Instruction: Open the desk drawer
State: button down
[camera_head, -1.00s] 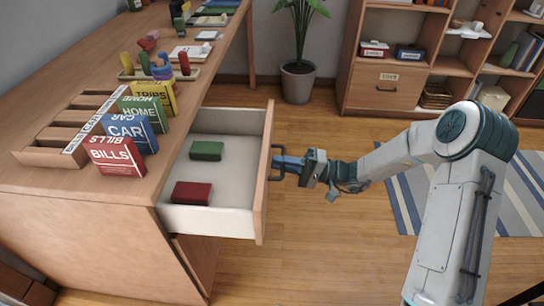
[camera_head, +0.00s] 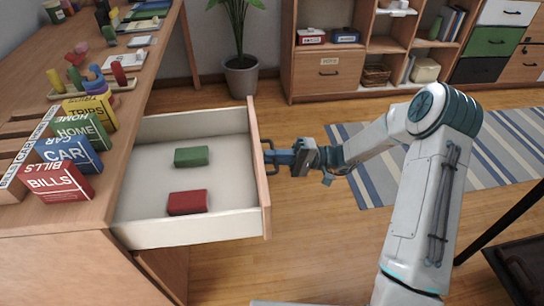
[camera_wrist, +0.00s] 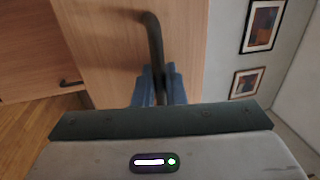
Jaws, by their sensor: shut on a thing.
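The desk drawer (camera_head: 190,232) stands pulled well out from the wooden desk (camera_head: 60,258) in the head view. A green block (camera_head: 191,156) and a red block (camera_head: 188,203) lie inside it. My gripper (camera_head: 273,158) is shut on the dark drawer handle (camera_head: 269,168) at the drawer front. In the wrist view, the blue fingers of my gripper (camera_wrist: 159,88) close around the dark handle bar (camera_wrist: 155,45), with the wooden drawer front (camera_wrist: 110,45) behind it.
Labelled boxes, among them BILLS (camera_head: 55,183), stand on the desk top near its edge. A potted plant (camera_head: 240,75) and a wooden shelf unit (camera_head: 330,85) stand at the back. A striped rug (camera_head: 480,150) lies at right. The floor beside the drawer is clear.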

jog(key=c, duration=1.6)
grip_release()
jog(key=p+v, duration=0.2)
jog(key=v, duration=1.2)
jog(key=shift+a, duration=0.1)
